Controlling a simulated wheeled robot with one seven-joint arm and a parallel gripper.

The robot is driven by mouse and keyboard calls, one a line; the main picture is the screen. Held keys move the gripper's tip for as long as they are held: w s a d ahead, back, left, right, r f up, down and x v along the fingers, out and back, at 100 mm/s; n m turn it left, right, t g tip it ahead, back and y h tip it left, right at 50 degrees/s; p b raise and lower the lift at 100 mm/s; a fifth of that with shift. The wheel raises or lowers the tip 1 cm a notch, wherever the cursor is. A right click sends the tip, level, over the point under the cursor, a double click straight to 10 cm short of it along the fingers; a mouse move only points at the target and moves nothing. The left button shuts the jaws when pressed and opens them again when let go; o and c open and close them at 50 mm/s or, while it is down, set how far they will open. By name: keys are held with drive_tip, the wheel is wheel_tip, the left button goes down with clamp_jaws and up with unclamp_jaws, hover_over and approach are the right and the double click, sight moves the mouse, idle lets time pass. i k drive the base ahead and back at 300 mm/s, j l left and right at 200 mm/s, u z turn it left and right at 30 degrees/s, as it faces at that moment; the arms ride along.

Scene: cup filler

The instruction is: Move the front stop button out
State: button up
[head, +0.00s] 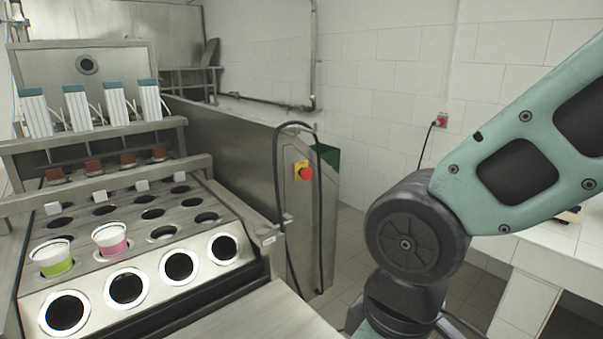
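A red stop button (305,173) on a yellow backing plate (296,171) is mounted on the metal side panel of the cup filler (240,150), near the panel's front end. From this view I cannot tell whether the button is pressed in or out. My arm crosses the right side of the picture, well to the right of the button and apart from it. My gripper is outside the view.
A black cable (278,190) loops around the button. Two cups, one green (55,258) and one pink (111,240), sit in the filler's holes. A red wall switch (441,119) is at the back. A white counter (530,255) stands at right. Tiled floor (345,250) between is clear.

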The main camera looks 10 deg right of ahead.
sight(307, 172)
drive_tip(key=i+j+u, duration=0.1)
drive_tip(key=i, duration=0.4)
drive_tip(key=i+j, duration=0.15)
drive_tip(key=i, duration=0.35)
drive_tip(key=j+u, duration=0.05)
